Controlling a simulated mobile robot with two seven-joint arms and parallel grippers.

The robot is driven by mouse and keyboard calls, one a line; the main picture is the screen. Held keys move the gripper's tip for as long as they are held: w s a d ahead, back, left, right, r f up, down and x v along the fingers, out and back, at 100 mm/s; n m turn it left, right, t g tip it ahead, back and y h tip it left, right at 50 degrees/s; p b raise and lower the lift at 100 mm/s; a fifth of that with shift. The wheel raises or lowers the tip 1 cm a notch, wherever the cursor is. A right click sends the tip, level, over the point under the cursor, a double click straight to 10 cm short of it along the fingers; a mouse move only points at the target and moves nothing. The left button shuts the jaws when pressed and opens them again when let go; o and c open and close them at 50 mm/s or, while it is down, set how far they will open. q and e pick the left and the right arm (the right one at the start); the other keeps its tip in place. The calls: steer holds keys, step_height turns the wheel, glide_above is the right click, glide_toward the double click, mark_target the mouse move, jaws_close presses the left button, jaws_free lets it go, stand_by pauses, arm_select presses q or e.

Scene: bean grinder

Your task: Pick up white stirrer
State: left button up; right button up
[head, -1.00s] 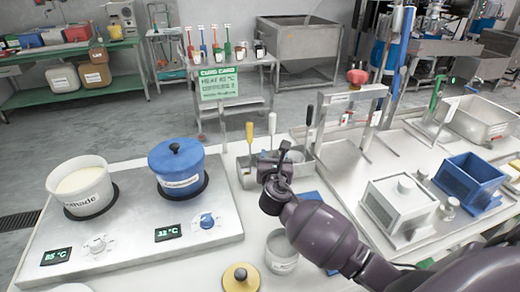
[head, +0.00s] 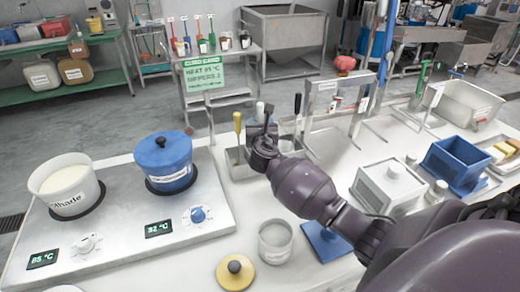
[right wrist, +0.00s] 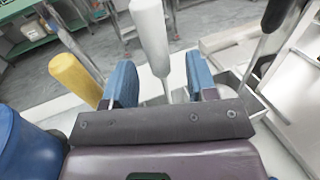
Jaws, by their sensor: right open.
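The white stirrer (right wrist: 150,38) stands upright with its handle between the two blue-padded fingers of my right gripper (right wrist: 162,78) in the right wrist view. The fingers are open, with gaps on both sides of its thin shaft. A black-handled stirrer (head: 297,107) stands to the right. My left gripper is not in view.
A blue pot (head: 163,157) and a white pot (head: 66,185) stand on the hotplate (head: 130,232) at left. A metal cup (head: 275,240) and a yellow lid (head: 235,272) are in front. A metal frame (head: 340,85) stands behind right.

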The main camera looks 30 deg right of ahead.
steer(key=shift+x, duration=1.05)
jaws_close()
